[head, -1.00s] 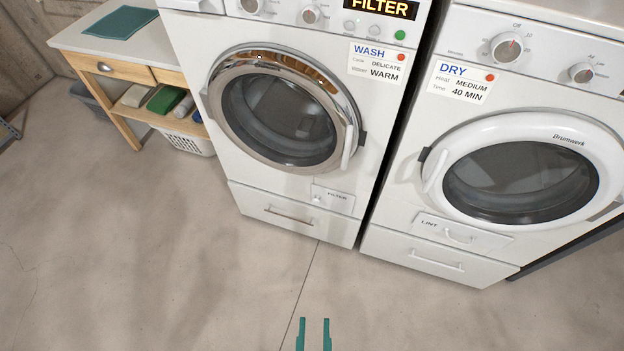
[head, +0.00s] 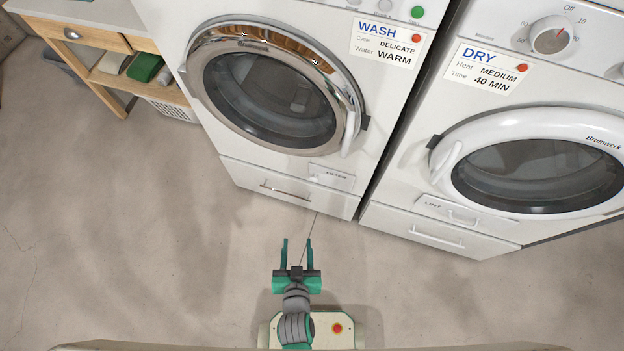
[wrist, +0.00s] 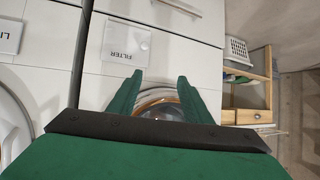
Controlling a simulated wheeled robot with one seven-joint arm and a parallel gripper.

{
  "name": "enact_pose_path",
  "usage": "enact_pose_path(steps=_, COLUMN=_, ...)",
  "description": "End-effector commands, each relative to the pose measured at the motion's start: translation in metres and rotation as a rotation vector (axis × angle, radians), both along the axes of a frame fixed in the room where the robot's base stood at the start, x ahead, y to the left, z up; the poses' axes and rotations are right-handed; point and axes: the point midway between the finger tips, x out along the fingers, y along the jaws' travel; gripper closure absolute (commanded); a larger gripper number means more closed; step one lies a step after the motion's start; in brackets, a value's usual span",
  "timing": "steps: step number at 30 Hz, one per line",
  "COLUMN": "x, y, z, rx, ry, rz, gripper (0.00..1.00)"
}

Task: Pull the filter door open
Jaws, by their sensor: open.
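The filter door (head: 331,177) is a small white panel labelled FILTER at the lower right of the washer's front, above the drawer. It looks closed. In the wrist view the filter door (wrist: 126,42) appears just beyond the fingertips, with a small knob near one end. My gripper (head: 297,243) is open and empty, in front of the washer and apart from it. In the wrist view my gripper (wrist: 160,80) has its two green fingers spread, with the round washer door (wrist: 160,103) showing between them.
The washer drawer handle (head: 286,192) is below and left of the filter door. The dryer (head: 440,215) stands to the right with its lint panel (head: 458,211). A wooden bench (head: 112,72) is at the left. The floor (head: 150,240) in front is clear.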

Motion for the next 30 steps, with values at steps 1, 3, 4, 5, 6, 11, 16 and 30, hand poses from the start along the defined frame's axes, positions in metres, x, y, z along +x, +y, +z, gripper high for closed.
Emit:
enact_pose_path(steps=1, x=0.017, y=0.004, z=-0.016, rx=-0.004, ry=0.023, rz=-0.003, gripper=0.55)
enact_pose_path(steps=3, x=0.036, y=0.009, z=-0.039, rx=-0.015, ry=0.068, rz=-0.016, gripper=0.55)
enact_pose_path(steps=4, x=0.044, y=0.009, z=-0.048, rx=-0.02, ry=0.086, rz=-0.025, gripper=0.55)
enact_pose_path(steps=5, x=0.053, y=0.01, z=-0.056, rx=-0.028, ry=0.103, rz=-0.032, gripper=0.55)
enact_pose_path(steps=6, x=0.065, y=0.011, z=-0.066, rx=-0.036, ry=0.125, rz=-0.045, gripper=0.55)
enact_pose_path(steps=11, x=0.116, y=0.013, z=-0.096, rx=-0.086, ry=0.2, rz=-0.11, gripper=0.55)
enact_pose_path(steps=16, x=0.169, y=0.009, z=-0.109, rx=-0.15, ry=0.25, rz=-0.199, gripper=0.55)
enact_pose_path(steps=30, x=0.234, y=-0.006, z=-0.106, rx=-0.237, ry=0.274, rz=-0.341, gripper=0.55)
